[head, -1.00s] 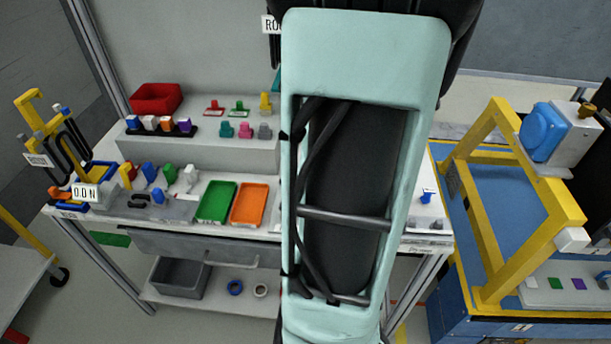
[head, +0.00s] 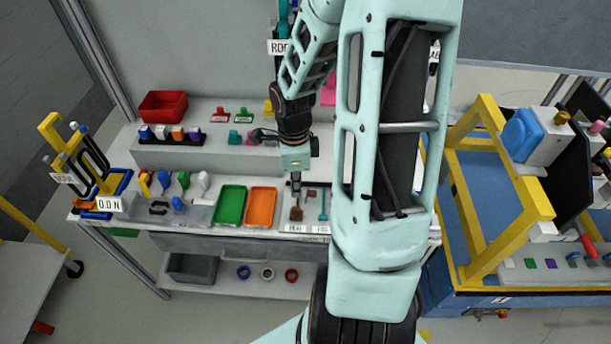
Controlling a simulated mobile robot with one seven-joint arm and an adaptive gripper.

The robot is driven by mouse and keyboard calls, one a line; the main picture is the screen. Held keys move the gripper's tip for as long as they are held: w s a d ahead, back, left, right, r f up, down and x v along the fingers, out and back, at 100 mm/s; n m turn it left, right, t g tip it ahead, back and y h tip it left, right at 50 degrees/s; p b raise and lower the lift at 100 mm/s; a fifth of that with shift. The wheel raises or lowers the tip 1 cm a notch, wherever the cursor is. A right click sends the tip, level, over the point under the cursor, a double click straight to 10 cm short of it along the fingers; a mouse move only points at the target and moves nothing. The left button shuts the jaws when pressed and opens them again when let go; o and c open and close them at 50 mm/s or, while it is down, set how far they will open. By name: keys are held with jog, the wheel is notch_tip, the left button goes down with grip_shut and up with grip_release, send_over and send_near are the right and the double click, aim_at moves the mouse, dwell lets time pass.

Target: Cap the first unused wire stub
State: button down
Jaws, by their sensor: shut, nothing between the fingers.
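My gripper (head: 296,188) points down over the table's front part, just right of the orange tray. Its fingers look closed, and no object shows between them. Small brown items (head: 296,213) and a thin teal tool (head: 323,205) lie below and beside it; I cannot tell whether the fingertips touch them. A yellow stand (head: 55,135) with black looped wires (head: 95,152) is at the far left. Small blue and white tips show at its top. I cannot make out which part is an unused wire stub, nor any cap for certain.
A green tray (head: 230,205) and the orange tray (head: 261,207) lie left of my gripper. Several coloured connectors (head: 182,181) stand further left. A red bin (head: 163,106) sits on the raised shelf. A yellow frame (head: 478,180) stands right. My arm hides the table's right part.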

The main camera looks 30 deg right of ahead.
aim_at(296, 208)
jog(key=shift+w+a+f+b, duration=0.1)
jog(key=shift+f+b, duration=2.15)
jog(key=shift+f, duration=0.8)
jog(key=shift+f+b, duration=0.4)
jog(key=shift+b, duration=0.15)
jog(key=shift+r, duration=0.1)
jog(key=shift+r+p, duration=1)
jog(key=shift+r, duration=0.5)
notch_tip(296, 208, up, 12)
jog(key=shift+f, duration=0.2)
